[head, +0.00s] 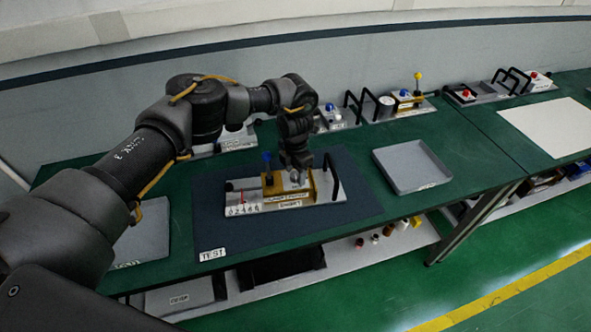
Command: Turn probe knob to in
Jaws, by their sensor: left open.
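A white module with a gold block (270,190) lies on the dark mat (350,214) marked TEST. My left arm comes in from the left, and my left gripper (296,178) is open, pointing down at the right part of the gold block. Whether its fingers touch the module or sit around a knob cannot be told. A probe knob is not clearly readable and may be hidden by the gripper. My right gripper is not in view.
An empty grey tray (428,181) stands right of the mat, and another grey tray (150,236) lies left, partly behind my arm. Several modules with handles and coloured knobs line the back, including a yellow-topped one (418,78). A white sheet (548,125) lies at far right.

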